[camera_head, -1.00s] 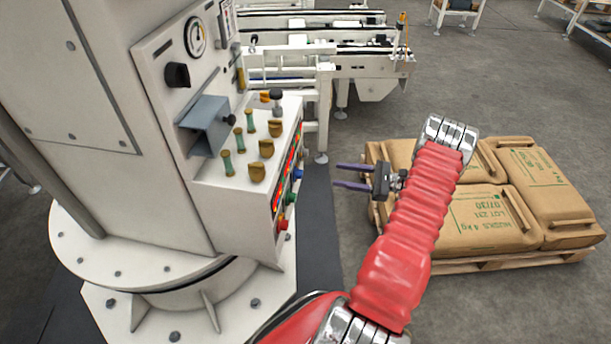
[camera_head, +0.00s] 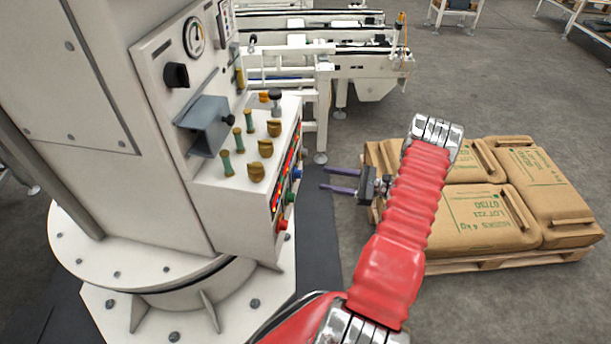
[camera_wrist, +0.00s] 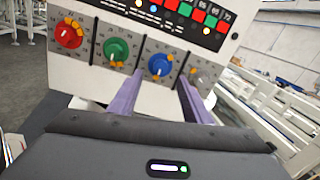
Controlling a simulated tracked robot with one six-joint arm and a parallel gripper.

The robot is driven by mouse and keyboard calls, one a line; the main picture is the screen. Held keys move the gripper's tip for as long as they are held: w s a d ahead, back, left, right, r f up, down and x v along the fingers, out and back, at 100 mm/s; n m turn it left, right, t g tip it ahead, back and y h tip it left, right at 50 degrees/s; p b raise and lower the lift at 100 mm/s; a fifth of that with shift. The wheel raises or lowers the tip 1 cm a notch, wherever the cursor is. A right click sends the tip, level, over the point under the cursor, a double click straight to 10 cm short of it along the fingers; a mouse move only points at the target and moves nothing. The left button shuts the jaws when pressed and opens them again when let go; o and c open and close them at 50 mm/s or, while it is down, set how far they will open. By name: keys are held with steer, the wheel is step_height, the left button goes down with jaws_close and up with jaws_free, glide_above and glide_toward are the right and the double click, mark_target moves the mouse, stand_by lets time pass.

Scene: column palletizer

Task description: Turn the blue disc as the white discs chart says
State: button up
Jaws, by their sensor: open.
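The blue disc (camera_wrist: 159,64) is a round knob with orange marks at its rim, on a grey plate with a printed scale. It also shows small on the cabinet's side in the head view (camera_head: 296,173). Red (camera_wrist: 69,35) and green (camera_wrist: 116,49) discs are to the left. My gripper (camera_wrist: 160,80) is open and empty, its purple fingers pointing at the panel around the blue disc's line of sight. In the head view my gripper (camera_head: 324,179) is apart from the panel.
A strip of red and green numbered tiles (camera_wrist: 198,14) and lamps is above the discs; which chart belongs to the white disc cannot be told. Orange knobs (camera_head: 265,148) and green-brass levers stand on the console top. Sacks (camera_head: 470,220) lie on a pallet to the right.

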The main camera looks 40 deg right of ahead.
mark_target(301, 174)
steer(key=x, duration=0.8)
steer(key=shift+w+a, duration=0.2)
steer(key=shift+w, duration=0.1)
steer(key=shift+c, duration=0.4)
steer(key=c, duration=0.9)
steer(key=shift+a, duration=0.1)
steer(key=shift+c, duration=0.3)
steer(key=shift+f, duration=0.1)
